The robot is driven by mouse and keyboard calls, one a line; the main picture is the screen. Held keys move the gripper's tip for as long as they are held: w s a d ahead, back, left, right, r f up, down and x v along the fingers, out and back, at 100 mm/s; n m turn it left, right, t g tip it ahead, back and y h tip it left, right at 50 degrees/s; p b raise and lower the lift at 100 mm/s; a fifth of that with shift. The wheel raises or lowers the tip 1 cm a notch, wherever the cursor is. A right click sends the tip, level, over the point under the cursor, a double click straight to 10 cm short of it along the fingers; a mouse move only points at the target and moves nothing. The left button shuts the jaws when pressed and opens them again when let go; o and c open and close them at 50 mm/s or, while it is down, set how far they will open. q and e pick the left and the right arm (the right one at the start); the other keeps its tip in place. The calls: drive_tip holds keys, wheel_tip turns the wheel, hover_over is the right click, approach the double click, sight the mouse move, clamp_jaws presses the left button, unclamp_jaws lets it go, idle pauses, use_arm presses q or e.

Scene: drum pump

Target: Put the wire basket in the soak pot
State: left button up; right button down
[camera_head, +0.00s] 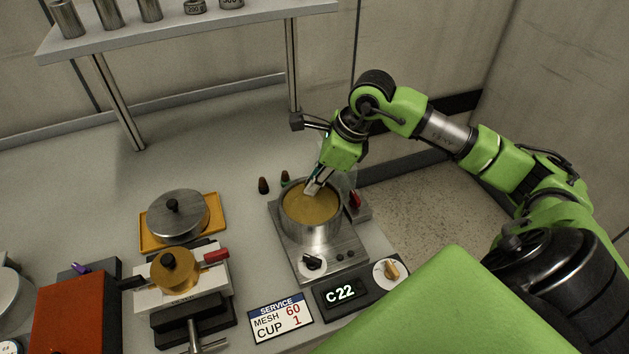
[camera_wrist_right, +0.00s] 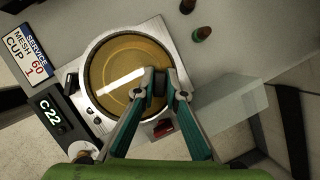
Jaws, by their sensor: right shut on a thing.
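The soak pot (camera_head: 310,232) is a round steel pot on a small hot plate, filled with amber liquid. It also shows in the right wrist view (camera_wrist_right: 92,88). My right gripper (camera_head: 313,188) reaches down over the pot's back rim with its fingertips inside the pot. In the wrist view its fingers (camera_wrist_right: 160,86) are closed around a small dark piece, apparently the wire basket's handle. The basket's mesh cannot be made out; a faint ring shows in the liquid. My left gripper is not in view.
A control box (camera_head: 341,291) reading C 22 and a service sign (camera_head: 280,318) stand in front. A lidded pan (camera_head: 176,216) on an orange tray, a brass-topped device (camera_head: 175,270) and a red box (camera_head: 75,312) stand left. Small dark bottles (camera_head: 263,186) stand behind. A shelf (camera_head: 190,28) overhangs the back.

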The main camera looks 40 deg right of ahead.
drive_tip(key=c, duration=2)
unclamp_jaws()
drive_tip(key=shift+w, duration=0.1)
drive_tip(key=shift+d, duration=0.1)
drive_tip(key=c, duration=0.4)
drive_tip(key=shift+o, duration=0.2)
drive_tip(key=shift+r+p, duration=2.4)
drive_tip(key=shift+r, duration=1.6)
drive_tip(key=shift+f, duration=0.1)
